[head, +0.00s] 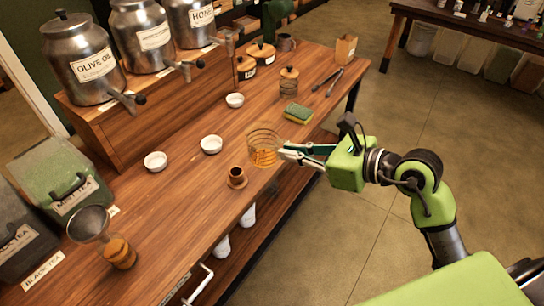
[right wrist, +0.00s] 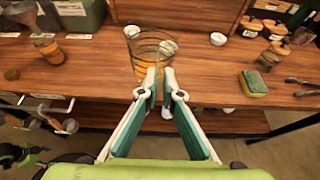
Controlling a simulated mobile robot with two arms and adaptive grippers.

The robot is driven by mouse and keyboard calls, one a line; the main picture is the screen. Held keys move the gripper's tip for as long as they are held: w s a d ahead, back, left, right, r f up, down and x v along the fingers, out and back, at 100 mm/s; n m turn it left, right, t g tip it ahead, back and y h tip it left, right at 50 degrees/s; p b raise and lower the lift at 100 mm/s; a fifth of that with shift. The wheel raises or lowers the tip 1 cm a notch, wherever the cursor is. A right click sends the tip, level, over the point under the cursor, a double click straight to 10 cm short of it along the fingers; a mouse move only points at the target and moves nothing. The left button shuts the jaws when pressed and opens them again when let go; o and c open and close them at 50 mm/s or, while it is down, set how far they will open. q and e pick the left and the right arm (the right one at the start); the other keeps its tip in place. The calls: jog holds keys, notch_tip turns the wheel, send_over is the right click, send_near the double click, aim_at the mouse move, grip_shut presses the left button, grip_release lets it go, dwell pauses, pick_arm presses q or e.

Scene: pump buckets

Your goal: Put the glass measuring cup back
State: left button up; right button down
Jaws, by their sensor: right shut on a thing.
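The glass measuring cup (head: 262,148) is clear with ring lines, and an amber colour shows in its lower part. My right gripper (head: 284,153) is shut on its near right side. The cup is upright or nearly so, over the wooden table; I cannot tell whether its base touches the wood. In the right wrist view, the cup (right wrist: 149,48) stands just beyond the fingertips (right wrist: 160,78), which partly hide it. My left gripper is not in view.
Metal dispensers (head: 85,60) stand on a wooden riser (head: 150,110). A funnel (head: 90,223) sits over an amber jar (head: 119,254).

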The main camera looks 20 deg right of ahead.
jog(key=w+b, duration=0.1)
jog(key=w+f+m+t+h+b, duration=0.1)
jog(key=w+d+f+m+h+b, duration=0.1)
jog(key=w, duration=0.1)
jog(key=w+d+f, duration=0.1)
jog(key=w+f, duration=0.2)
jog(key=w, duration=0.1)
jog(key=w+d+f, duration=0.1)
jog(key=w+f, duration=0.1)
jog(key=w, duration=0.2)
jog(key=w+d+f, duration=0.1)
jog(key=w+f, duration=0.2)
jog(key=w, duration=0.1)
jog(key=shift+w+d+f+p, duration=0.15)
jog(key=shift+f+p, duration=0.15)
jog(key=shift+p, duration=0.05)
jog(key=shift+w+f, duration=0.15)
jog(key=shift+f, duration=0.05)
jog(key=f, duration=0.3)
jog(key=shift+w+d, duration=0.1)
jog(key=shift+w, duration=0.15)
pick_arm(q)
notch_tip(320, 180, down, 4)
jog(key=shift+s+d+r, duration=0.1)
pick_arm(e)
jog(key=shift+f, duration=0.3)
